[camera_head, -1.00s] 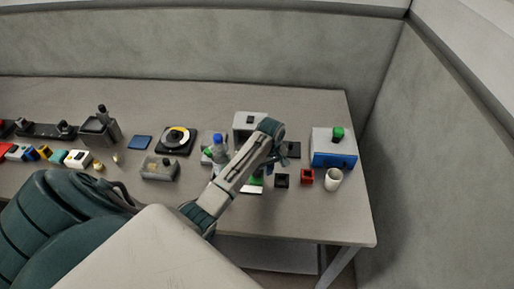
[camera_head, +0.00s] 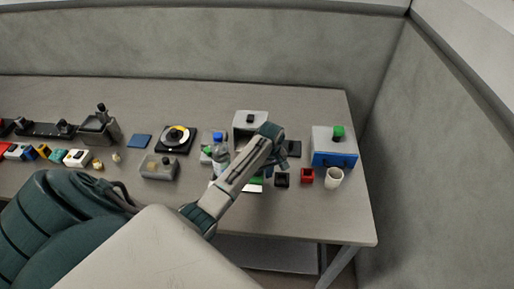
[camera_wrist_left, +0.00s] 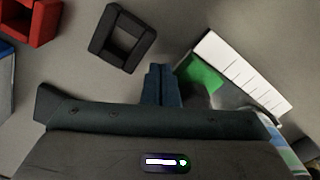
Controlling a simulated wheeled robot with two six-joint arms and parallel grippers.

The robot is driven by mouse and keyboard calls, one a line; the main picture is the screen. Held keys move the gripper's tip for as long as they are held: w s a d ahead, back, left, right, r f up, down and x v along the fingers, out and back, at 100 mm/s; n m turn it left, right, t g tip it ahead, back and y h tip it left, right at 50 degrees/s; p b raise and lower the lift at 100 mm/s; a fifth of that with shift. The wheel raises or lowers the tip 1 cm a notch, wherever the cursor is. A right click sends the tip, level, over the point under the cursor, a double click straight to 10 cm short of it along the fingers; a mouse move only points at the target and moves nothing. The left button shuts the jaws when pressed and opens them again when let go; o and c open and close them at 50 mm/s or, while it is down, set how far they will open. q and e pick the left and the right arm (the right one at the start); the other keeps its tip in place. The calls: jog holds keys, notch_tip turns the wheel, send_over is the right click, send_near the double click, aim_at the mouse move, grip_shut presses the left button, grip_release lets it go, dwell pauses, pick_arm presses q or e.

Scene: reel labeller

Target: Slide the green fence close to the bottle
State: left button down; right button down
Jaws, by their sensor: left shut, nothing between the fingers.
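The green fence (camera_wrist_left: 203,75) shows in the wrist view as a green block beside a white marked strip (camera_wrist_left: 243,72). In the head view only a sliver of green (camera_head: 257,181) shows beside my forearm. My left gripper (camera_wrist_left: 161,72) is shut and empty, with its fingertips just left of the green block. Whether they touch it I cannot tell. My right gripper is not in view.
A black square holder (camera_head: 281,180), a red one (camera_head: 307,175) and a white cup (camera_head: 333,178) stand to the right. A blue-fronted box (camera_head: 334,158) is behind the cup. A grey machine (camera_head: 249,123) is behind my gripper. Several small items lie to the left.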

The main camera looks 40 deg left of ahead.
aim_at(261, 173)
pick_arm(q)
jog(key=shift+f+b, duration=0.35)
jog(key=shift+f, duration=0.85)
jog(key=shift+r, duration=0.1)
jog(key=shift+r+p, duration=0.45)
jog(key=shift+p, duration=0.4)
jog(key=shift+s+a, duration=0.4)
jog(key=shift+a, duration=0.3)
jog(key=shift+s+a, duration=0.3)
jog(key=shift+a, duration=0.25)
jog(key=shift+s+a, duration=0.45)
jog(key=shift+a, duration=0.25)
jog(key=shift+s+a, duration=0.5)
jog(key=shift+a, duration=0.25)
jog(key=shift+s+a, duration=0.45)
jog(key=shift+a, duration=0.25)
jog(key=shift+d, duration=0.15)
